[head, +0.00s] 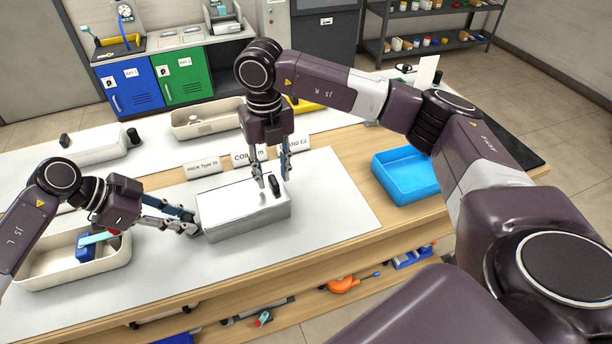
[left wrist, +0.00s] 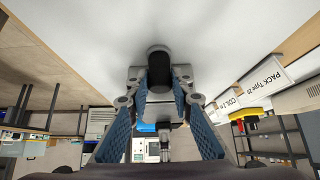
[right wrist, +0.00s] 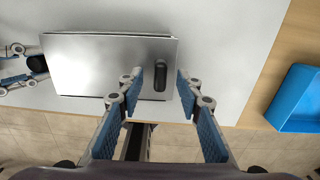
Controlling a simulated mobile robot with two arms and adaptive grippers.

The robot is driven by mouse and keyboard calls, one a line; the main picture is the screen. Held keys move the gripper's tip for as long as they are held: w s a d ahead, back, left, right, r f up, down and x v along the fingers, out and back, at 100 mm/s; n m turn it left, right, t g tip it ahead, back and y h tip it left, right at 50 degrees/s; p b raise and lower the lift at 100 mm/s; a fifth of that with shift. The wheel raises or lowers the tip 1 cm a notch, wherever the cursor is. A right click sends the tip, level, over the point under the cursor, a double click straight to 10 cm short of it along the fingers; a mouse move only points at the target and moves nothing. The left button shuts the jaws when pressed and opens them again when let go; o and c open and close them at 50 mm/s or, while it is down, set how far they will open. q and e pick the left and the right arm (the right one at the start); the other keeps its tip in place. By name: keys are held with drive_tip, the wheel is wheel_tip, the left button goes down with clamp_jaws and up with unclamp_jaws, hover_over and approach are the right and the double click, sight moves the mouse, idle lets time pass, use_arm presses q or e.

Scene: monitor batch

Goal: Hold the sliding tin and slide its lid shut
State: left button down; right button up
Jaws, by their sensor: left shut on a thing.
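The sliding tin (head: 243,222) is a silver metal box on the white mat, with its flat lid (head: 228,197) on top. A black upright grip (head: 275,186) stands near the lid's right end; it also shows in the right wrist view (right wrist: 160,76). My left gripper (head: 194,222) is shut on a dark knob (left wrist: 158,58) at the tin's left end. My right gripper (head: 272,176) points down over the lid's right end. Its fingers are open on either side of the black grip, with gaps visible in the right wrist view. I cannot tell how far the lid is open.
A cream tray (head: 75,277) with blue and red items stands at the left. A blue bin (head: 408,178) is at the right. Label cards (head: 202,169) stand behind the tin, and another cream tray (head: 205,120) is farther back. The mat in front of the tin is clear.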

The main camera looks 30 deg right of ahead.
wheel_tip(320, 180, up, 11)
idle(0.3)
idle(0.4)
use_arm(q)
drive_tip(key=c, duration=1.6)
unclamp_jaws()
drive_tip(key=shift+a+r, duration=0.1)
drive_tip(key=v, duration=1.1)
drive_tip(key=shift+a+r, duration=0.3)
